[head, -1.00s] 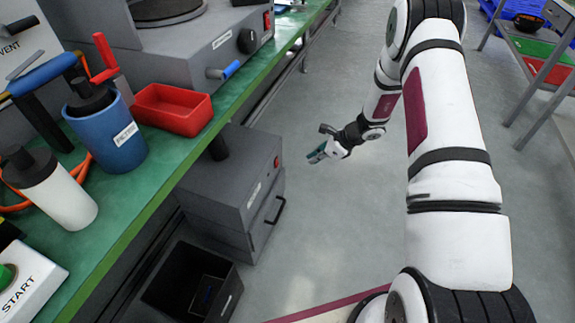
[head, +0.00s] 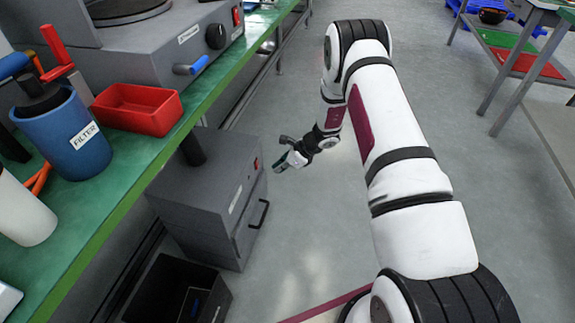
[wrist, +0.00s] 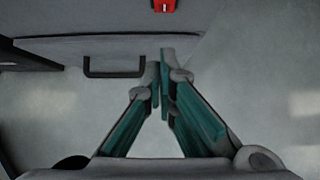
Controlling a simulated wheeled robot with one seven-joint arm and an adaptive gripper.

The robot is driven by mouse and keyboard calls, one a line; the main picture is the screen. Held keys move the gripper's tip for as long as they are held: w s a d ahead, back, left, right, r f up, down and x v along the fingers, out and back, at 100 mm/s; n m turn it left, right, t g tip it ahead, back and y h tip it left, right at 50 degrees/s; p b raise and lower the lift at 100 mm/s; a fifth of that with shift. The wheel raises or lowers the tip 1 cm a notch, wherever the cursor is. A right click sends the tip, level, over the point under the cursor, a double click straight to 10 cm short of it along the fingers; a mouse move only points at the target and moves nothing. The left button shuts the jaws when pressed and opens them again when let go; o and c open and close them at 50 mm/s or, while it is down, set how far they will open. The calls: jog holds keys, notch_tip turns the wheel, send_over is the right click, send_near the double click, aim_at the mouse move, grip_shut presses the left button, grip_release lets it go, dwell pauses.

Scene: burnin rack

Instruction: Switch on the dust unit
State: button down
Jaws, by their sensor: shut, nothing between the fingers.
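A dark grey box-shaped unit (head: 205,195) stands on the floor under the green bench, with a black pipe on top, a label and a drawer handle on its front. I take it for the dust unit; its label is too small to read. A red switch (head: 257,164) sits high on its front face and also shows at the top of the wrist view (wrist: 164,5). My gripper (head: 281,166) is shut and empty, in front of the unit and apart from it. In the wrist view its teal-padded fingers (wrist: 160,75) point toward the unit's front, below the switch.
The green bench (head: 125,185) overhangs the unit and carries a red tray (head: 138,108), a blue filter canister (head: 65,135) and a grey machine (head: 165,50). A black open bin (head: 178,290) stands nearer. The floor to the right is clear up to a table (head: 540,110).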

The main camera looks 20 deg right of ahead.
aim_at(257, 164)
jog(key=shift+w+a+f+b, duration=0.2)
jog(key=shift+w+a, duration=0.25)
jog(key=shift+a, duration=0.15)
jog(key=shift+w+a+f+b, duration=0.25)
jog(key=shift+w+a, duration=0.2)
jog(key=shift+a, duration=0.15)
jog(key=shift+w+a+f+b, duration=0.2)
jog(key=shift+w+a, duration=0.25)
jog(key=shift+a, duration=0.15)
jog(key=shift+r, duration=0.1)
jog(key=shift+w+a+f, duration=0.2)
jog(key=shift+a, duration=0.1)
jog(key=shift+r, duration=0.15)
